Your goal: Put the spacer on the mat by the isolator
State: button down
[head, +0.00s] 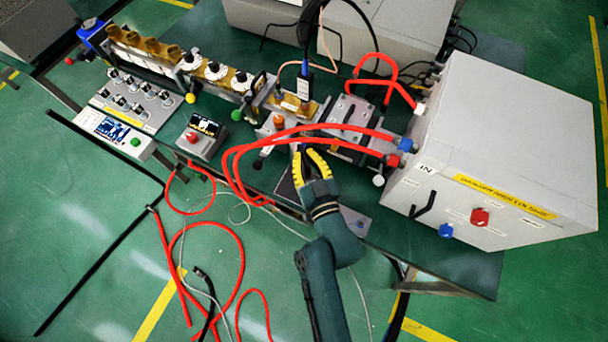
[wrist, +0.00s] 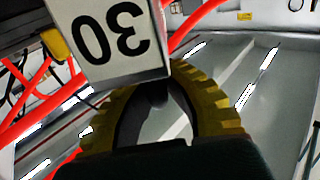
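My gripper (head: 303,150) has yellow-padded fingers that curve in toward each other over the front of the bench. In the wrist view, the fingertips (wrist: 168,76) come together at the lower right corner of a pale block marked 30 (wrist: 108,35), which looks like the spacer. The block hides the left fingertip, and its number appears upside down. The exact contact is hard to see. A grey finned unit (head: 350,110), perhaps the isolator, sits on the bench beside the generator. A grey plate (head: 357,222), perhaps the mat, lies partly hidden under my arm.
The large grey generator box (head: 510,140) stands on the right of the bench. Red hoses (head: 330,129) run from it across the area by my gripper. A row of waveguide parts (head: 215,70) extends to the upper left. A small display box (head: 203,132) stands left of the gripper.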

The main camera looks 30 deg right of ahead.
aim_at(304, 169)
notch_tip(304, 169, down, 6)
jog(key=b, duration=0.3)
jog(key=shift+f, duration=0.15)
jog(key=shift+f+b, duration=0.15)
jog(key=shift+b, duration=0.15)
jog(key=c, duration=1.2)
grip_release()
jog(key=shift+f, duration=0.15)
jog(key=shift+c, duration=0.2)
